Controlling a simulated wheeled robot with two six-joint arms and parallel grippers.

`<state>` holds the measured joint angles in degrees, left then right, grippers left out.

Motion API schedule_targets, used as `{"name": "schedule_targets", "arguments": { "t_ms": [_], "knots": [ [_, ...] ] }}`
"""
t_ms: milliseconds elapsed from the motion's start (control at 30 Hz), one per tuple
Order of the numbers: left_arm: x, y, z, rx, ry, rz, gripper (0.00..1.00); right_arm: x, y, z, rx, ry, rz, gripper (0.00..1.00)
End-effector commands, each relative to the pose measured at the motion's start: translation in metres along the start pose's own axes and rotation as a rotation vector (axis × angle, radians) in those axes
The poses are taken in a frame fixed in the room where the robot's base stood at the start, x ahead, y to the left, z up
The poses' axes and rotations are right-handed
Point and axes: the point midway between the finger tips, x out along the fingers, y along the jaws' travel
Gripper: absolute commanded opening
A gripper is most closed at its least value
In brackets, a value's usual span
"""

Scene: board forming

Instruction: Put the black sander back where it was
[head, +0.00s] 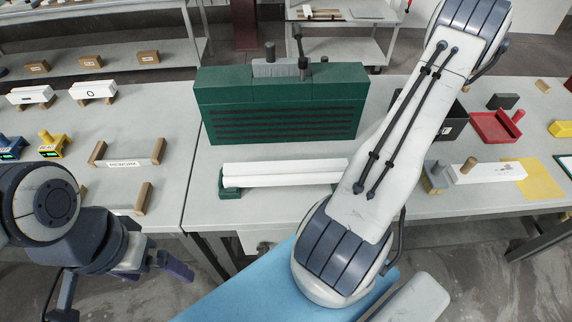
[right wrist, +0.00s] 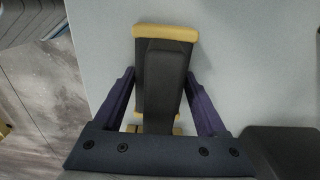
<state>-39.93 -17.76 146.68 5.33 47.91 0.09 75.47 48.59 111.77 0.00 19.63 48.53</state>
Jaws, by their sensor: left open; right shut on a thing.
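The black sander (right wrist: 165,72) shows in the right wrist view, a dark body with tan-yellow ends, over a plain grey surface. My right gripper (right wrist: 162,100) is shut on it, with a purple finger on each side. I cannot tell whether the sander touches the surface. In the head view the right gripper and the sander are not visible; my right arm crosses the middle right. My left gripper (head: 125,287) is open and empty, low at the left in front of the left table.
The left table holds a blue tool (head: 10,147), a yellow tool (head: 50,147) and labelled blocks. A green machine (head: 280,105) stands behind white boards (head: 285,172). At the right are a black bin (head: 455,123), a red tray (head: 493,127) and a yellow sheet (head: 540,182).

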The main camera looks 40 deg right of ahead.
Motion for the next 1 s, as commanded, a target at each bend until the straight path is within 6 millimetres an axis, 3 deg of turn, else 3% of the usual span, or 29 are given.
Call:
{"name": "schedule_targets", "arguments": {
  "t_ms": [833, 867, 900, 1000],
  "knots": [
    [0.011, -0.001, 0.001, 0.000, 0.000, 0.000, 1.00, 0.017, 0.001, 0.001, -0.001, -0.001, 0.001, 0.06],
    [0.011, -0.001, 0.001, 0.000, 0.000, 0.000, 1.00, 0.017, 0.001, 0.001, -0.001, -0.001, 0.002, 0.86],
    [0.011, -0.001, 0.001, 0.000, 0.000, 0.000, 1.00, 0.018, 0.002, 0.001, -0.001, -0.001, 0.002, 1.00],
    [0.012, -0.001, 0.001, 0.000, 0.000, 0.000, 1.00, 0.018, 0.002, 0.001, -0.001, -0.002, 0.003, 1.00]
  ]
}}
